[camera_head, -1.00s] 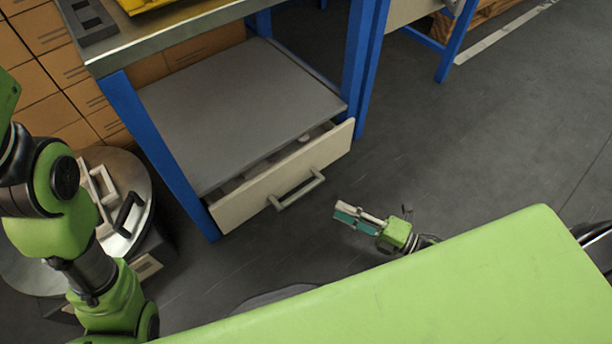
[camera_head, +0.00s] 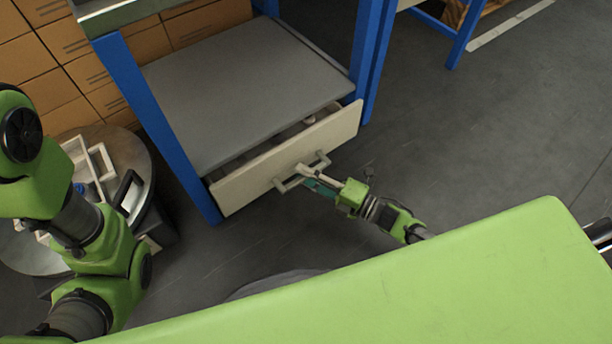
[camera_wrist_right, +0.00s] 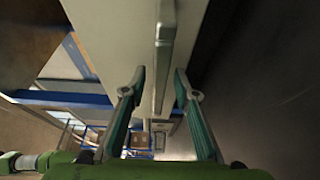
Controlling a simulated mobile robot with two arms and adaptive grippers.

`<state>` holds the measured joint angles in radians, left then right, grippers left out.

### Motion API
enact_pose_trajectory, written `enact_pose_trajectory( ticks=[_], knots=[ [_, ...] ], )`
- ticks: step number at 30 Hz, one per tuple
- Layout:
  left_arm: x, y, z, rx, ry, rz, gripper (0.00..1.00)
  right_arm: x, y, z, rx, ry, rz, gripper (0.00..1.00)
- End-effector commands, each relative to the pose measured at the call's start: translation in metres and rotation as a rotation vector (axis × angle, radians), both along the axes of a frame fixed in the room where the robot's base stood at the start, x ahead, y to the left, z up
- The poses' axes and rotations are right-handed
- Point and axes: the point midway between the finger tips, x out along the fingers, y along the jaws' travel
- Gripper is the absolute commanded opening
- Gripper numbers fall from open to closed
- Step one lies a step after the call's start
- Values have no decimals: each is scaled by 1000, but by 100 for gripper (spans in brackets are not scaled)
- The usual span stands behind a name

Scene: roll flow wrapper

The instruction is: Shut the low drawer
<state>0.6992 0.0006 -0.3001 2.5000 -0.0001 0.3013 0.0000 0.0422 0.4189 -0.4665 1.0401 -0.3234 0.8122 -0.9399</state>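The low drawer (camera_head: 244,182) sits under a grey shelf in a blue-legged bench. It is partly open, with a gap behind its pale front where some contents show. Its bar handle (camera_head: 322,160) is on the front, and the handle also shows in the right wrist view (camera_wrist_right: 164,45). My right gripper (camera_head: 308,174) is at the handle. In the right wrist view its two fingers (camera_wrist_right: 159,72) are apart, one on each side of the handle bar, with space visible between. My left arm shows at the left, but its gripper is not visible.
A round-topped stand (camera_head: 140,158) with white and black handled items is at the left. Brown drawer boxes (camera_head: 68,40) stand behind. The blue bench legs (camera_head: 160,120) flank the drawer. The dark floor (camera_head: 480,130) to the right is clear.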

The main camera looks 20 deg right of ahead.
Motion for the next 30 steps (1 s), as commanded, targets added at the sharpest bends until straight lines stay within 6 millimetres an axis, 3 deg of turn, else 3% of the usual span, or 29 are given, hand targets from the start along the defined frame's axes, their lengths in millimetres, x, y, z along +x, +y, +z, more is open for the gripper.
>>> enact_pose_trajectory(
  ticks=[5, 8, 15, 24, 30],
  knots=[
    [0, 0, 0, 0, 0, 0, 28, 0, 0, 0, 0, 0, 0, 25],
    [0, 0, 0, 0, -1, 0, 28, 0, 0, 0, 1, -1, 0, 0],
    [0, 0, -2, 0, -1, -1, 28, 3, 1, -1, 0, -1, 0, 0],
    [0, 0, -20, 1, 0, -1, 28, 42, 15, -1, -1, -4, 0, 0],
    [0, 0, -18, 1, 1, -1, 28, 43, 15, 0, -1, 0, -3, 0]
  ],
)
